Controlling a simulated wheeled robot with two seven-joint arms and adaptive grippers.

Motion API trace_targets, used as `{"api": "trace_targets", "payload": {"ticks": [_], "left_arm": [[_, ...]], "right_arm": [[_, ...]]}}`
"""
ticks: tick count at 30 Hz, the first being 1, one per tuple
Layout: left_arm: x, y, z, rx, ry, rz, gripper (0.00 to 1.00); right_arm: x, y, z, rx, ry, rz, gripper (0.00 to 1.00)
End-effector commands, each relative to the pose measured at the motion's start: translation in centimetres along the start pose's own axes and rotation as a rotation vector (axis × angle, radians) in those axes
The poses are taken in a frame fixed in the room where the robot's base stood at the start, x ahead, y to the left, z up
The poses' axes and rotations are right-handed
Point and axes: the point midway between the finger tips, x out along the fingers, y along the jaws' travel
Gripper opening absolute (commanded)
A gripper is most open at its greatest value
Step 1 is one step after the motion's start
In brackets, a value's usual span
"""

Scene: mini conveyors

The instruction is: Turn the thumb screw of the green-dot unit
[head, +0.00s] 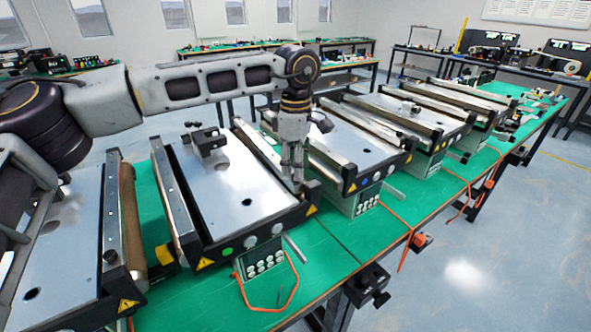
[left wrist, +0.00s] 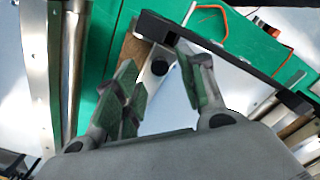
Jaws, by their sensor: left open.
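The green-dot unit (head: 222,190) is a mini conveyor with a flat metallic bed, and its green dot (head: 227,251) is on the front face. My left gripper (head: 293,178) points down over the front right corner of this unit, above its right side rail. In the left wrist view the left gripper (left wrist: 158,96) is open, with green pads on its fingers. A black round knob, which looks like the thumb screw (left wrist: 160,68), shows in the gap between the fingers on a metal strip. I cannot tell whether the fingers touch it. The gripper hides this knob in the head view.
Another conveyor (head: 60,235) stands close on the left, and several more (head: 355,140) stand in a row to the right on the green-topped table (head: 345,235). Orange cables (head: 268,308) hang at the front. A dark block (head: 205,140) sits on the green-dot unit's bed.

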Motion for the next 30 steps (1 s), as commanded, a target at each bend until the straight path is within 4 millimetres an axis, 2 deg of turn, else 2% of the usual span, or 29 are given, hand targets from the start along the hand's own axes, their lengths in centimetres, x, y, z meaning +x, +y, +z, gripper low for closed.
{"api": "trace_targets", "payload": {"ticks": [8, 17, 26, 30], "left_arm": [[1.6, 0.0, 0.0, -0.001, 0.000, 0.000, 0.40], [1.7, 0.0, 0.0, -0.001, 0.000, 0.000, 0.40], [1.7, 0.0, 0.0, -0.001, 0.000, 0.000, 0.02], [1.7, 0.0, -0.1, -0.001, 0.000, 0.000, 0.00]], "right_arm": [[0.0, 1.5, 1.1, -0.007, -0.014, 0.015, 0.40], [0.0, 0.8, 0.7, -0.004, -0.007, 0.008, 0.40], [0.0, -0.3, 0.3, 0.001, -0.002, -0.003, 0.40], [0.0, -0.4, 0.2, 0.001, -0.002, -0.004, 0.40]]}}
